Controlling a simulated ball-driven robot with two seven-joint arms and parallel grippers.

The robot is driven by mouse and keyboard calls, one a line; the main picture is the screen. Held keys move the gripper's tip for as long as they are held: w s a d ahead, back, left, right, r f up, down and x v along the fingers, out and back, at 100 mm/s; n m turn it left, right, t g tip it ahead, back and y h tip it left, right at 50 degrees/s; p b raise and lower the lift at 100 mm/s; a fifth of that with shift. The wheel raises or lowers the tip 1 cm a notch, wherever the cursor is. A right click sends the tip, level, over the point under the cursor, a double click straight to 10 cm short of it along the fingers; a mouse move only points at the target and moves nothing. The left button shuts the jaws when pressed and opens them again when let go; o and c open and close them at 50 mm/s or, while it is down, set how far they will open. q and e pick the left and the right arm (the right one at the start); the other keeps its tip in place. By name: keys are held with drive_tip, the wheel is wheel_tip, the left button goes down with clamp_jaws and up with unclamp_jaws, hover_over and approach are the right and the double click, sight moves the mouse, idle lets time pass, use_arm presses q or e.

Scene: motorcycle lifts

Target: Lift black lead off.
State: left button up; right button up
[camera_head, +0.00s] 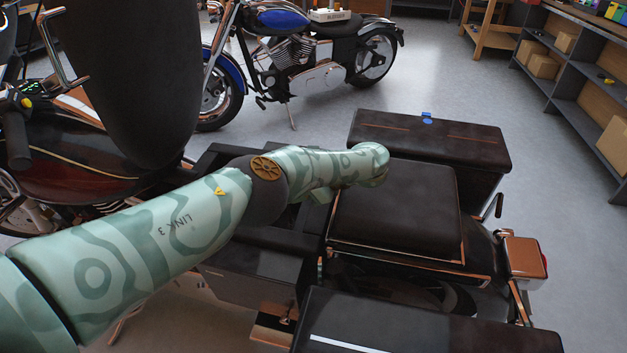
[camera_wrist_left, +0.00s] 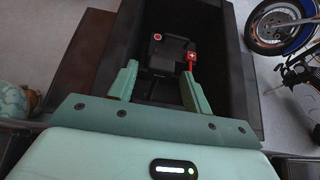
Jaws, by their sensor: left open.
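In the left wrist view my left gripper (camera_wrist_left: 160,72) is open, its two green fingers apart and nothing seen between them. It is over a deep dark compartment (camera_wrist_left: 234,80). Beyond the fingertips, inside it, is a dark block that looks like a battery (camera_wrist_left: 160,60). A red piece with a white plus (camera_wrist_left: 191,56) is on the block's right side, near the right fingertip. A black piece with a red round mark (camera_wrist_left: 157,37) is at its far left; I cannot tell whether this is the black lead. My right gripper is not in view.
A motorcycle with a dark seat (camera_head: 395,210) and side boxes (camera_head: 430,140) lies under and right of my arm. A dark upright shape (camera_head: 130,80) stands at the left. A blue motorcycle (camera_head: 295,60) stands behind. Shelves (camera_head: 580,90) line the right; open floor lies between.

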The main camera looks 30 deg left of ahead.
use_arm(q)
drive_tip(key=b+v, duration=0.4)
drive_tip(key=v, duration=1)
drive_tip(key=shift+w+d+b, duration=0.15)
drive_tip(key=shift+d+b, duration=0.15)
drive_tip(key=shift+d, duration=0.05)
drive_tip(key=shift+d+r, duration=0.35)
drive_tip(key=shift+r, duration=0.15)
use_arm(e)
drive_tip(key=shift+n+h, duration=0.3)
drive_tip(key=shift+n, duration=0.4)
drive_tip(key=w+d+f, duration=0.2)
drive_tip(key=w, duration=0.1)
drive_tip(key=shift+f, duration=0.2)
